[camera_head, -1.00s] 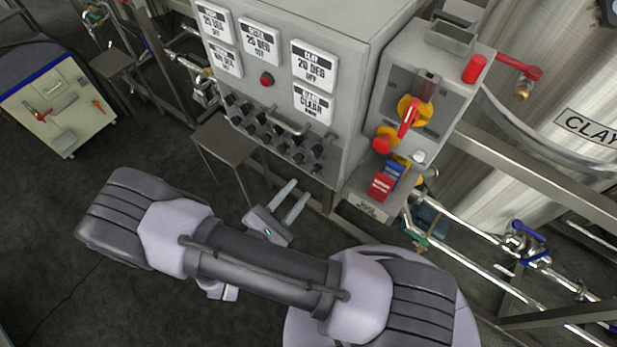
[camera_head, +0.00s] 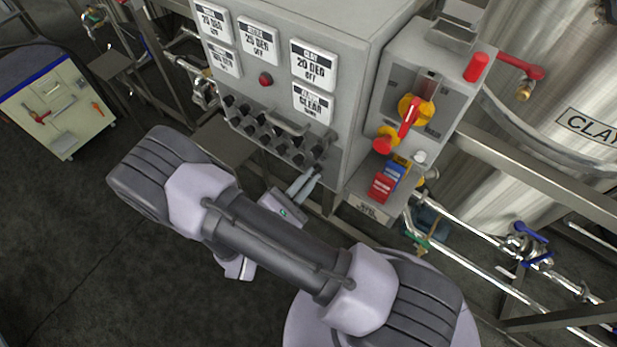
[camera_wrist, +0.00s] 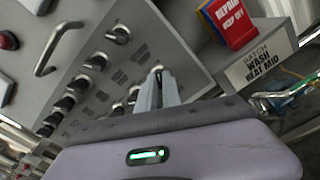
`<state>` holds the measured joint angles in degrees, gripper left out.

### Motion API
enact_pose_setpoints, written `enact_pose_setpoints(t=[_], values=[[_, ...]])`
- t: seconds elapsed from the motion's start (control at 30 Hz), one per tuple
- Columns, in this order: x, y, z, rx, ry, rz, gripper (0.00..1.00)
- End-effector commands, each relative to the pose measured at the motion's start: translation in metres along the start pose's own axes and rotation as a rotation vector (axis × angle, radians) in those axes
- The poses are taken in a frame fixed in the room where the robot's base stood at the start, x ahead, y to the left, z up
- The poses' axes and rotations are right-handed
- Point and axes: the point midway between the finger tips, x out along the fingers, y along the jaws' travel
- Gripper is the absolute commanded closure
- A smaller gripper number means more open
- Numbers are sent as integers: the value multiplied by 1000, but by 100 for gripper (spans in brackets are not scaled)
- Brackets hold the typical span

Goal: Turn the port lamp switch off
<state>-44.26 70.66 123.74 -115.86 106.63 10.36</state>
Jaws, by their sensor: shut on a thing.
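The grey control panel (camera_head: 346,105) carries rows of small dark knob switches (camera_head: 268,132) along its lower front. The knobs also show in the wrist view (camera_wrist: 96,62), but their labels are too small to read, so I cannot tell by name which is the port lamp switch. My gripper (camera_head: 315,174) is at the panel's lower right corner. In the wrist view its fingers (camera_wrist: 158,80) are close together, shut on a small switch knob at the end of the lowest row. The fingers hide most of that knob.
A bar handle (camera_head: 288,125) sticks out above the knobs, and a red lamp (camera_head: 266,79) sits higher up. To the right are a box with a red-and-yellow rotary switch (camera_head: 408,117) and a shelf with red and blue tags (camera_head: 384,187). Pipes run below right.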

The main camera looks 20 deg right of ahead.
Motion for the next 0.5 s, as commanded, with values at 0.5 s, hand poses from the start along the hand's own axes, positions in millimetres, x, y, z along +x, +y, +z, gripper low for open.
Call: enact_pose_setpoints(t=[0.5], values=[[0, 1, 2, -230, 1, 0, 100]])
